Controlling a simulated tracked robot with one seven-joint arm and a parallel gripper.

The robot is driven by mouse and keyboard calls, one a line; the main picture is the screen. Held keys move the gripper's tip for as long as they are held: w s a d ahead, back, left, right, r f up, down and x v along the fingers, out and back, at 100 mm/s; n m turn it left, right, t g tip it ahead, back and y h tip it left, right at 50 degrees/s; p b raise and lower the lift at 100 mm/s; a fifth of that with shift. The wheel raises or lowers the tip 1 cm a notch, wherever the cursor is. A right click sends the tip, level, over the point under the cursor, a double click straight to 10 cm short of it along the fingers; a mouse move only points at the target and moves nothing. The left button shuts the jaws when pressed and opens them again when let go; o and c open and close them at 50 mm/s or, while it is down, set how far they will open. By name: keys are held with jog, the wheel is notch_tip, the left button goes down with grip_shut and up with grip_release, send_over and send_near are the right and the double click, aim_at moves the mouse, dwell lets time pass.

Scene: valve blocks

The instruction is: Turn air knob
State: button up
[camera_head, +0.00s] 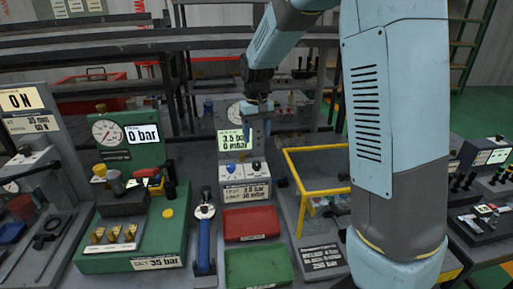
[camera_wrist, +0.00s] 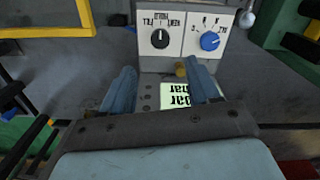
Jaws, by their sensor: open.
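A grey valve block (camera_head: 243,191) stands in the middle of the head view, with a blue knob (camera_head: 230,167) and a dark knob (camera_head: 256,166) on its panel. In the wrist view the picture is upside down, with the blue knob (camera_wrist: 210,41) at upper right and the dark knob (camera_wrist: 160,38) at upper left. I cannot read which knob is labelled air. My gripper (camera_head: 258,136) points down over the block, above the knobs in the picture. In the wrist view my gripper (camera_wrist: 162,72) is open and empty, its fingers apart from both knobs.
A lit display (camera_head: 234,140) reads 3.5 bar and 0 mbar behind the knobs. Red (camera_head: 250,222) and green (camera_head: 258,266) trays lie in front. A yellow frame (camera_head: 318,157) stands right. A green valve block (camera_head: 135,235) stands left.

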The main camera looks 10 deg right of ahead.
jog(key=shift+r, duration=1.7)
jog(key=s+d+r+m+t, duration=0.1)
jog(key=s+d+r, duration=0.35)
jog(key=s, duration=0.25)
jog(key=s+d+r+t, duration=0.2)
jog(key=s+d+r, duration=0.25)
jog(key=s, duration=0.25)
jog(key=s+d+m+t, duration=0.1)
jog(key=s+d+t, duration=0.1)
jog(key=s, duration=1.3)
jog(key=shift+s+d+r+m+t, duration=0.15)
jog(key=shift+d+r+m+t, duration=0.25)
jog(key=shift+d, duration=0.35)
jog(key=shift+c, duration=0.4)
